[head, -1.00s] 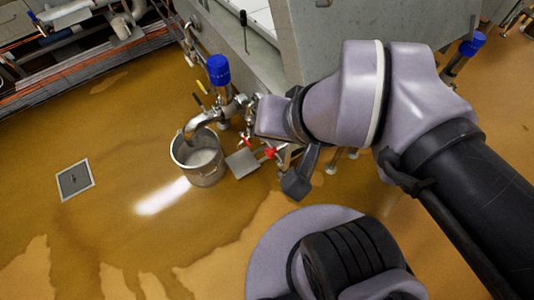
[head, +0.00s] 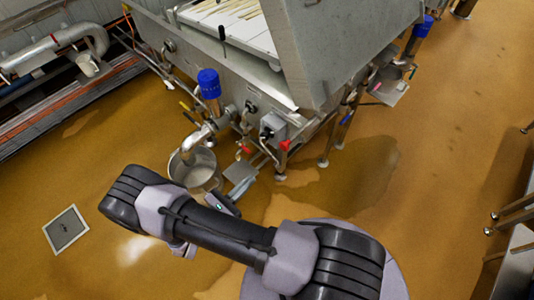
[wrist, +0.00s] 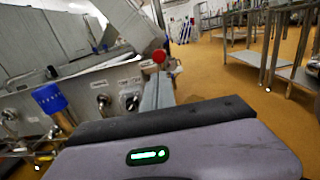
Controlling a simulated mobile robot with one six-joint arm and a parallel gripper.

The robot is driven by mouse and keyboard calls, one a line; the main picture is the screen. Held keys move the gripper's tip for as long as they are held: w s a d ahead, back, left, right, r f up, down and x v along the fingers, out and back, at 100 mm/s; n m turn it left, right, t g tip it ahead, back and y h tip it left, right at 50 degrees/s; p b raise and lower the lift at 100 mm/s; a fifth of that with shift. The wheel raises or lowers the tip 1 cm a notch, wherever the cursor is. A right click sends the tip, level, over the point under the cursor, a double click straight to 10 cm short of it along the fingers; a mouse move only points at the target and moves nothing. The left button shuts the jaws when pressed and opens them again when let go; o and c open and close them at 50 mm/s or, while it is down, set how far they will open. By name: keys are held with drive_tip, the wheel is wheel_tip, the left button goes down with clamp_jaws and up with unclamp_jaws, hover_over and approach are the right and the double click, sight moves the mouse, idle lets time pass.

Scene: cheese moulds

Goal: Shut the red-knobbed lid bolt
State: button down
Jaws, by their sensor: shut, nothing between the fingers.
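A round red knob (wrist: 159,56) shows in the wrist view, just beyond the tip of my gripper (wrist: 157,80). In the head view a red knob (head: 285,145) at the lower front corner of the steel vat seems to be the same one. The bolt's rod is too small or hidden to make out, so its position is unclear. My gripper, seen in the head view (head: 246,186), is shut and empty, pointing up and right toward the knob. A gap seems to lie between them.
The steel vat (head: 335,45) has a blue-capped valve (head: 209,84) on its front. A metal bucket (head: 203,170) stands below on the wet floor, near another red handle (head: 244,150). In the wrist view steel tables (wrist: 240,58) stand right, with open floor between.

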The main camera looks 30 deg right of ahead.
sight(283, 148)
drive_tip(key=b+x, duration=0.3)
drive_tip(key=x, duration=1.1)
drive_tip(key=shift+w+d+f, duration=0.1)
drive_tip(key=shift+d+f, duration=0.05)
